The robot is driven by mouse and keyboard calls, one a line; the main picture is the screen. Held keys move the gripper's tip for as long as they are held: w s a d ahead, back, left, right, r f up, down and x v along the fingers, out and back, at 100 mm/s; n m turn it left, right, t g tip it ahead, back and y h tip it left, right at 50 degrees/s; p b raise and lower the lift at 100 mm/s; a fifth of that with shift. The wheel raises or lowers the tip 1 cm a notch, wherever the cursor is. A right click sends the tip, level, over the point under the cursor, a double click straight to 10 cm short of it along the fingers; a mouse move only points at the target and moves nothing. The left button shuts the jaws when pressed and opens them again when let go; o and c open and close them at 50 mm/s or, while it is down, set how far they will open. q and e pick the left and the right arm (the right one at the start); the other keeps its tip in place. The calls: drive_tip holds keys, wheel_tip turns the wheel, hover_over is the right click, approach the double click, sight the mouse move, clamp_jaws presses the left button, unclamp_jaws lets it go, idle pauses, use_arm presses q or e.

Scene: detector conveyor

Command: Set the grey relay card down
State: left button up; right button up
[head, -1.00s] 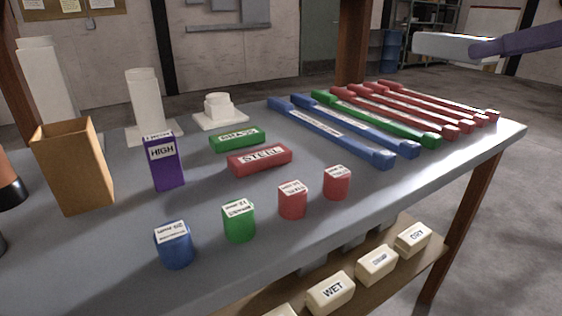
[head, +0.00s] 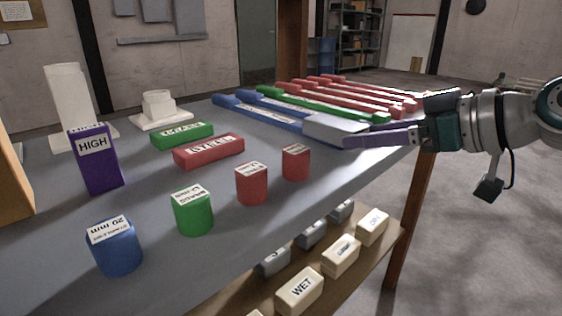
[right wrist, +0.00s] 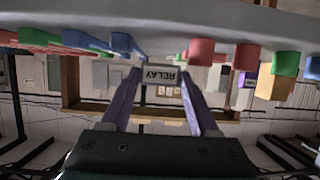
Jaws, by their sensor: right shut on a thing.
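The grey relay card (head: 334,129) is a pale grey block at the right side of the table in the head view. My right gripper (head: 352,139) has purple fingers and is shut on it. In the right wrist view the card (right wrist: 161,75) shows a RELAY label, upside down, between the two fingertips (right wrist: 162,82). In the head view the card overlaps the near ends of the blue bars. I cannot tell whether it touches the table or bars. My left gripper is out of view.
The grey table (head: 150,165) holds blue, green and red bars (head: 325,103) at the right. Red cylinders (head: 296,163), a green one (head: 193,211) and a blue one (head: 115,247) stand along the front. A shelf below holds labelled blocks (head: 300,291).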

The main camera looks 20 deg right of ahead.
wheel_tip(320, 180, down, 4)
drive_tip(key=shift+f+b, duration=0.25)
drive_tip(key=shift+b, duration=0.5)
drive_tip(key=shift+f, duration=0.1)
drive_tip(key=shift+f, duration=0.15)
drive_tip(key=o, duration=1.4)
drive_tip(key=shift+o, duration=0.2)
